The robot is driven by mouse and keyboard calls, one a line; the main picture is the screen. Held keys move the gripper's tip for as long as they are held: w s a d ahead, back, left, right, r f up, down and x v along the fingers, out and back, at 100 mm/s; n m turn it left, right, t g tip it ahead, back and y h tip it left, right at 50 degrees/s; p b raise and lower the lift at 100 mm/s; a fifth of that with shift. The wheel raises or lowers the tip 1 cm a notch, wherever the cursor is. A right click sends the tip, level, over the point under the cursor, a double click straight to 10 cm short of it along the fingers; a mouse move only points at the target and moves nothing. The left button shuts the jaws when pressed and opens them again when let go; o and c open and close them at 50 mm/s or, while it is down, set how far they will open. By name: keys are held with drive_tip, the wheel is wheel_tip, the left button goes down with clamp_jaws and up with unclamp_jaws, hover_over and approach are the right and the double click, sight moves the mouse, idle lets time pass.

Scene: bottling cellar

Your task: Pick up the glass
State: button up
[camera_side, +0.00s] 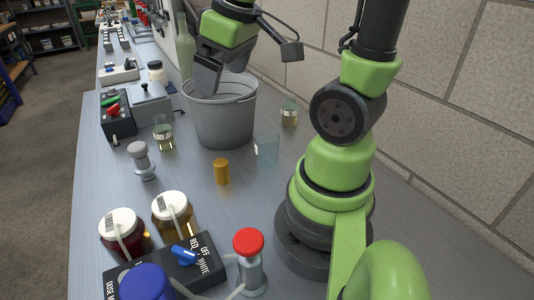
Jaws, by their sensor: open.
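Three glass vessels stand on the grey bench. A clear, empty-looking glass (266,148) is right of the bucket's foot and is faint against the bench. A glass with pale yellow liquid (163,133) is left of the bucket. Another glass with pale yellow liquid (289,113) is right of the bucket, near the wall. I cannot tell which one the task names. My gripper (249,67) is open, above the bucket's rim at the back, apart from all three glasses. Nothing shows between its fingers.
A grey metal bucket (222,122) stands mid-bench, with a green bottle (185,50) behind it. An amber cylinder (222,172) is in front. Jars (172,213), a control box (203,258) and a red-topped valve (249,245) crowd the near end. A block wall (430,120) bounds the right.

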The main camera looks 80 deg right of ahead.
drive_tip(key=d+f+n+g, duration=0.2)
drive_tip(key=d+f, duration=0.4)
drive_tip(key=d, duration=0.1)
drive_tip(key=n+g, duration=0.2)
approach(264, 146)
drive_tip(key=d+f, duration=0.2)
drive_tip(key=d, duration=0.2)
drive_tip(key=shift+y, duration=0.4)
drive_tip(key=shift+w+a+f, duration=0.1)
drive_tip(key=shift+w+f, duration=0.05)
drive_tip(key=shift+f, duration=1.55)
drive_tip(key=shift+w+a+f, duration=0.1)
drive_tip(key=shift+f, duration=1.6)
drive_tip(key=shift+w+a+f, duration=0.1)
drive_tip(key=shift+w+f, duration=0.05)
drive_tip(key=shift+f, duration=1.55)
drive_tip(key=c, duration=1)
